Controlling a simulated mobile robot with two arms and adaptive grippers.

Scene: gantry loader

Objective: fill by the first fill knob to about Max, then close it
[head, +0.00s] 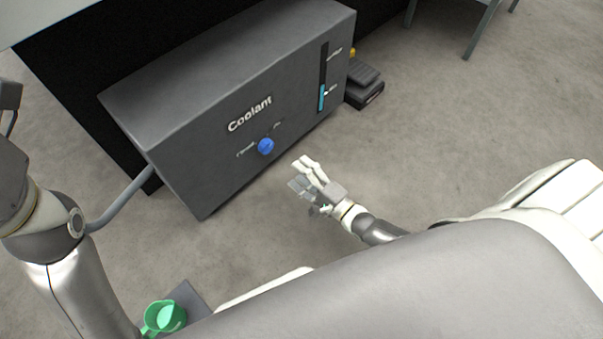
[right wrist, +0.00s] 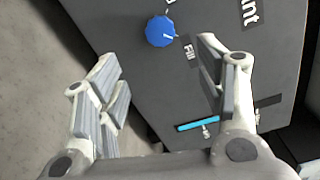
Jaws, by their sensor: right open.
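The grey box marked Coolant (head: 205,130) has a blue knob (head: 266,146) on its front, also in the right wrist view (right wrist: 160,31). The knob's white mark points between its two labels, nearer the Fill label (right wrist: 188,50). The upright gauge (head: 323,75) shows cyan liquid (head: 321,98) in its lower part, up to about the lower of its two side labels and well below the upper one. My right gripper (head: 298,174) is open and empty, in front of the box and apart from the knob. My left gripper is out of view; only my left arm shows.
A green cup (head: 165,317) stands on a dark surface at the bottom left. A black foot pedal (head: 365,86) lies on the floor beyond the box's right end. A hose (head: 120,200) joins the box's left side. The floor before the box is clear.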

